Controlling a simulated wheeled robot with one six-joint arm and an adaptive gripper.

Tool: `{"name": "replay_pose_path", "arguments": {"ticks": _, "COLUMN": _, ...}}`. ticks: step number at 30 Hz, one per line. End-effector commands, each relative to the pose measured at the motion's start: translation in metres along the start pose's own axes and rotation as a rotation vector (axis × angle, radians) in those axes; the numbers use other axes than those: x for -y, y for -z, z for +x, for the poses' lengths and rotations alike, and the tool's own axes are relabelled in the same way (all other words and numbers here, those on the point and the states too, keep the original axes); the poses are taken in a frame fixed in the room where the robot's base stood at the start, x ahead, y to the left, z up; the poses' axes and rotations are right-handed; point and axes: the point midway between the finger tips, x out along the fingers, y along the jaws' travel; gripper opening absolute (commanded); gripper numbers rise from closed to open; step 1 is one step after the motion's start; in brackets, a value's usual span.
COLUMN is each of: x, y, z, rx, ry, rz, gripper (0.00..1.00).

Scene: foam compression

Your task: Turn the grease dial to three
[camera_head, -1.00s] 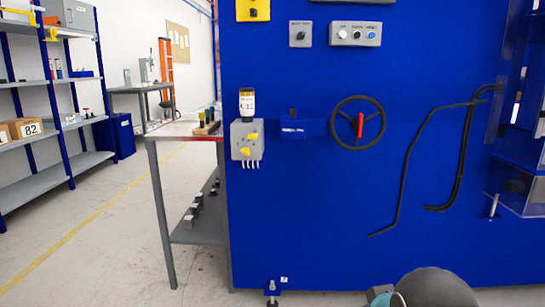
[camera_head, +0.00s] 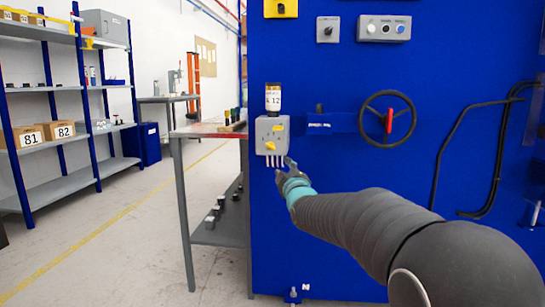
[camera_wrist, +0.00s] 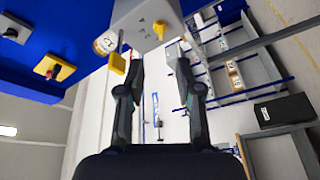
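A grey box (camera_head: 271,132) with yellow knobs is mounted near the left edge of the blue panel. One yellow knob (camera_head: 270,146) shows low on its face; the dial's numbers are too small to read. A bottle (camera_head: 273,97) with a white label stands on top. My gripper (camera_head: 288,168) is just below and right of the box, apart from the knob. In the wrist view the gripper (camera_wrist: 160,64) is open and empty. There the box (camera_wrist: 145,12) is above the fingertips, with one yellow knob (camera_wrist: 117,63) by the left finger and another (camera_wrist: 158,28) higher up.
A black handwheel (camera_head: 388,118) with a red handle is right of the box. A grey switch box (camera_head: 328,29) and a button box (camera_head: 384,28) are higher up. A metal table (camera_head: 180,190) stands left of the panel. The floor beyond it is open.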

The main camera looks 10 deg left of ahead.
Motion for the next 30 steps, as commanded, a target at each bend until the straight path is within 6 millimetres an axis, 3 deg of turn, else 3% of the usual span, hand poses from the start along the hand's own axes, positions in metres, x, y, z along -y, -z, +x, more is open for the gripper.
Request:
{"name": "replay_pose_path", "arguments": {"ticks": 11, "x": 0.007, "y": 0.007, "z": 0.035, "rx": -0.040, "ry": -0.040, "rz": -0.043, "gripper": 0.35}}
{"name": "replay_pose_path", "arguments": {"ticks": 30, "x": 0.002, "y": 0.011, "z": 0.131, "rx": -0.039, "ry": -0.039, "rz": -0.041, "gripper": 0.35}}
